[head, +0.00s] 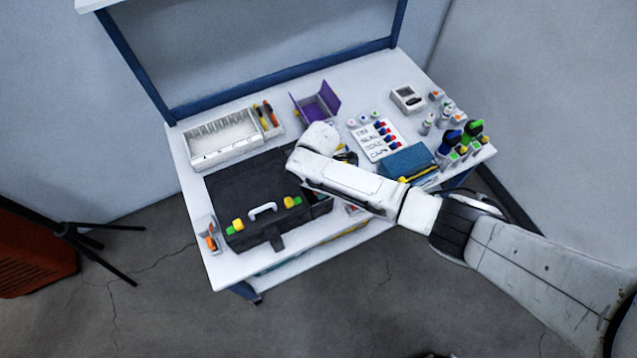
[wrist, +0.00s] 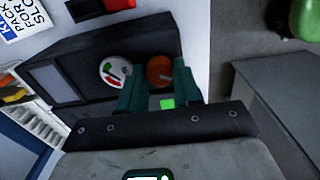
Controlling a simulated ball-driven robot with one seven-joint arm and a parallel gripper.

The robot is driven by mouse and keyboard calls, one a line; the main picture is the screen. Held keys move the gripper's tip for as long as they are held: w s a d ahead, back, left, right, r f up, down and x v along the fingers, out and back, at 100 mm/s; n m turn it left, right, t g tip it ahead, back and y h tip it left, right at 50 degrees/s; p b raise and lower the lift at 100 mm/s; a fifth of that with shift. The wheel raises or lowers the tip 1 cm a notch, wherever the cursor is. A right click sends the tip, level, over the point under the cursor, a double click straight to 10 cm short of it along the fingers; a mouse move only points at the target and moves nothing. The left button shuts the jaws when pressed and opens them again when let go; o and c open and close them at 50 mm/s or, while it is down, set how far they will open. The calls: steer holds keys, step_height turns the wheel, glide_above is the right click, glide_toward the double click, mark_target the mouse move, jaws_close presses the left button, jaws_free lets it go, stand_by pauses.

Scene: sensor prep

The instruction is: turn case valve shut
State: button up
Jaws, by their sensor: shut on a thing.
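The black case (head: 237,190) lies on the white bench with its white handle at the front. In the wrist view its dark side (wrist: 80,62) carries a round white gauge (wrist: 114,72) with red and green marks, and an orange valve knob (wrist: 159,69) beside it. My gripper (wrist: 160,80) has its two teal fingers on either side of the orange knob, shut on it. A small green patch shows between the fingers. In the head view my arm covers the right part of the case and hides the fingers and valve.
A printed card (head: 375,142), a blue case (head: 408,160) and several bottles are to the right. A clear holder (head: 208,233) stands at the case's left.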

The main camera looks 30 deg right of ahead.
steer(key=shift+m+p, duration=0.4)
steer(key=shift+m, duration=1.7)
steer(key=o, duration=1)
steer(key=shift+o, duration=0.2)
step_height(320, 180, up, 11)
steer(key=shift+p, duration=0.3)
steer(key=shift+f, duration=0.1)
